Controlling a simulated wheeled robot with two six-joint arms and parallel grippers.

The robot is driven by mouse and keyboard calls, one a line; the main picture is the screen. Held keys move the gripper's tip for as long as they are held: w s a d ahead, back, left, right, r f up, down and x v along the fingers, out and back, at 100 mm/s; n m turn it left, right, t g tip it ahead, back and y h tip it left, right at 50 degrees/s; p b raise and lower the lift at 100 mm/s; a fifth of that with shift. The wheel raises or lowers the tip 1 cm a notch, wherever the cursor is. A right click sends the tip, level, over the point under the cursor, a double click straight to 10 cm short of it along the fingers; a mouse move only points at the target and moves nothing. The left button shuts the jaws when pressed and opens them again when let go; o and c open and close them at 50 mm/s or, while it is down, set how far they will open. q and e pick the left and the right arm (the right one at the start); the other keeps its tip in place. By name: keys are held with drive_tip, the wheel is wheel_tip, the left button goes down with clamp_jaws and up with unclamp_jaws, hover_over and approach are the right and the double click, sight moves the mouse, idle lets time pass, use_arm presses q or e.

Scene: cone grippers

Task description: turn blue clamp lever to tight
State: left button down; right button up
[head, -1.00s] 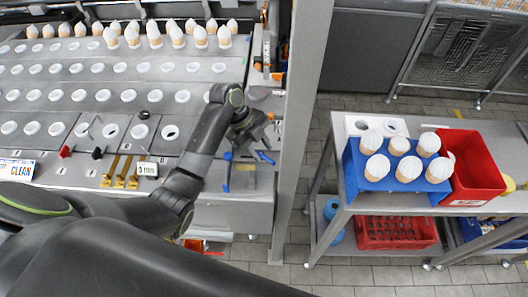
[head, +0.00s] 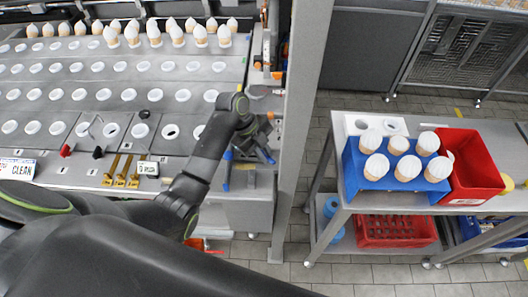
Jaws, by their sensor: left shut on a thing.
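My left gripper (head: 262,143) is at the right end of the steel machine bed, pointing down beside the upright post. It is shut on a blue lever (head: 265,156), which shows as a short slanted blue bar just below the fingers. A second blue bar (head: 227,172) stands nearly upright to the left of the gripper, apart from it. My wrist and forearm hide part of the clamp, and I cannot read any tight or loose marking. My right gripper is not in view.
A steel post (head: 299,130) stands close to the right of the gripper. The machine bed (head: 190,95) holds rows of cups and cones. A cart at right carries a blue cone holder (head: 353,160) and a red bin (head: 474,165). Brass fittings (head: 120,180) lie left of my forearm.

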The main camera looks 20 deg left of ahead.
use_arm(q)
drive_tip(key=shift+r, duration=0.1)
drive_tip(key=shift+w+d+r+n+t+p, duration=0.1)
drive_tip(key=shift+n+t+p, duration=0.4)
drive_tip(key=shift+n+p, duration=0.45)
drive_tip(key=n+p, duration=0.1)
drive_tip(key=n+t+p, duration=0.1)
drive_tip(key=n, duration=0.1)
drive_tip(key=shift+w+d+y, duration=0.1)
drive_tip(key=shift+w+y, duration=0.15)
drive_tip(key=shift+y, duration=0.05)
drive_tip(key=shift+w+n+t+p, duration=0.15)
drive_tip(key=shift+n+t+p, duration=0.2)
drive_tip(key=shift+n, duration=0.3)
drive_tip(key=shift+w+n+t+y, duration=0.1)
drive_tip(key=shift+n+t+y, duration=0.2)
drive_tip(key=shift+n, duration=0.5)
drive_tip(key=c, duration=1.5)
unclamp_jaws()
drive_tip(key=shift+f, duration=0.2)
drive_tip(key=shift+o, duration=0.2)
